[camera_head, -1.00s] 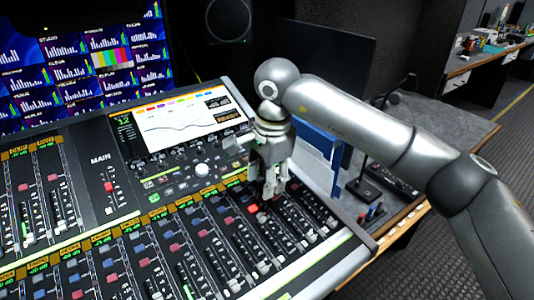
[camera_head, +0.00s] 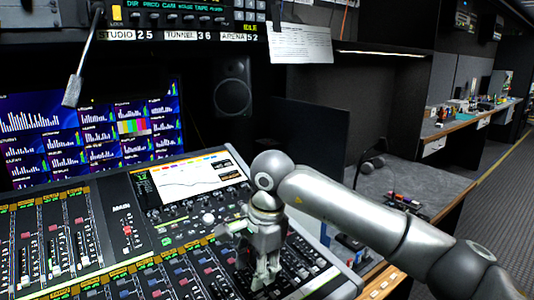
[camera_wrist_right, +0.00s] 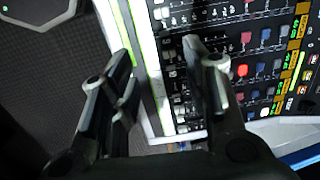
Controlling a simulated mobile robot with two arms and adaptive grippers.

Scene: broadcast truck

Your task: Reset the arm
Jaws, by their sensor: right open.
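My right arm (camera_head: 345,203) comes in from the right in the head view and bends down at its wrist. My right gripper (camera_head: 262,277) points down over the right part of the mixing console (camera_head: 95,250). In the right wrist view its two dark fingers (camera_wrist_right: 150,85) are apart with nothing between them. Behind them show the console's light edge strip, its rows of faders and coloured buttons, and dark floor. Whether the fingertips touch the console I cannot tell. My left gripper is not in view.
The console screen (camera_head: 195,180) stands behind the gripper. A dark monitor (camera_head: 312,133) and a side desk (camera_head: 410,190) with headphones (camera_head: 372,160) are to its right. A gooseneck lamp (camera_head: 75,85) hangs at upper left. Dark floor (camera_head: 505,155) is free at far right.

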